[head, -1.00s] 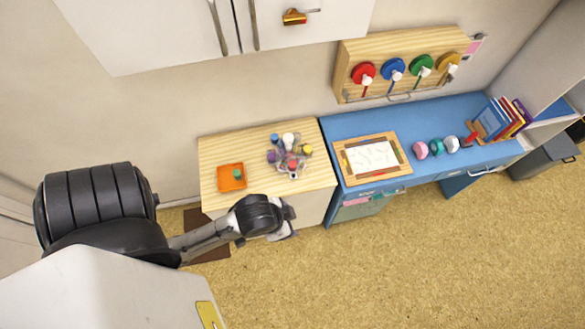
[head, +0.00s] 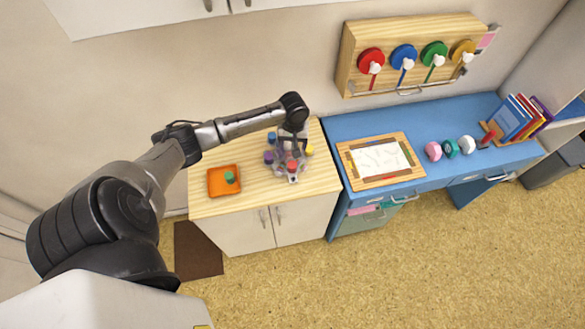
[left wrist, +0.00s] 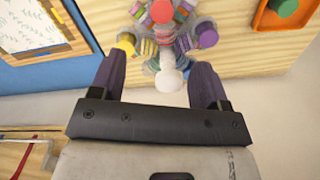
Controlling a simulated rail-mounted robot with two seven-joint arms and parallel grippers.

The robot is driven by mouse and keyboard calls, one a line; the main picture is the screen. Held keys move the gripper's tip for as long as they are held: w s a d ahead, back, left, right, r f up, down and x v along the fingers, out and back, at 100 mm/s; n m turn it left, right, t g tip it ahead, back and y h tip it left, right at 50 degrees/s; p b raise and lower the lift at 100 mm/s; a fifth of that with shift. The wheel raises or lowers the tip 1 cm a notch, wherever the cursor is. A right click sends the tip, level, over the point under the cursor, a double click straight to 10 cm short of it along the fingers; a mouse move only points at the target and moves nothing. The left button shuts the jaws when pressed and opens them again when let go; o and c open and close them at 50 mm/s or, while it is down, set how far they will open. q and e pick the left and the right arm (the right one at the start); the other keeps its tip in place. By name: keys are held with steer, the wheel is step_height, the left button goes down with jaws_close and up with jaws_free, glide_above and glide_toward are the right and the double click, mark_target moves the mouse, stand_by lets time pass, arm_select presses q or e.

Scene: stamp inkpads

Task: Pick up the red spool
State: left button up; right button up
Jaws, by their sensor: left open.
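A clear round rack (head: 291,178) on the wooden cabinet holds several small pieces with coloured tops. Its red-topped piece (head: 292,165) sits on the front side; in the left wrist view its red top (left wrist: 161,11) shows at the upper edge, beyond the fingers. A red disc (head: 371,60) with a hanging red strip is mounted on the wall board; I cannot tell which of these reds is the spool. My left gripper (head: 293,138) is open over the back of the rack. In the left wrist view a white knob (left wrist: 169,77) lies between its fingers (left wrist: 158,62). My right gripper is out of view.
An orange tray (head: 213,190) with a green-topped piece stands left on the cabinet. The yellow-topped piece (left wrist: 126,43) is close to one finger. A blue desk (head: 435,120) with a framed sheet, coloured rolls and books stands to the right.

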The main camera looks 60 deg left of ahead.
arm_select(q)
steer(key=n, duration=0.2)
glide_above(292, 165)
steer(key=shift+n, duration=0.3)
steer(key=f, duration=0.8)
steer(key=shift+w+f+b, duration=0.2)
steer(key=shift+f+b, duration=0.1)
steer(key=shift+s+f, duration=0.2)
steer(key=shift+f, duration=2.45)
steer(key=c, duration=1)
steer(key=shift+r, duration=0.1)
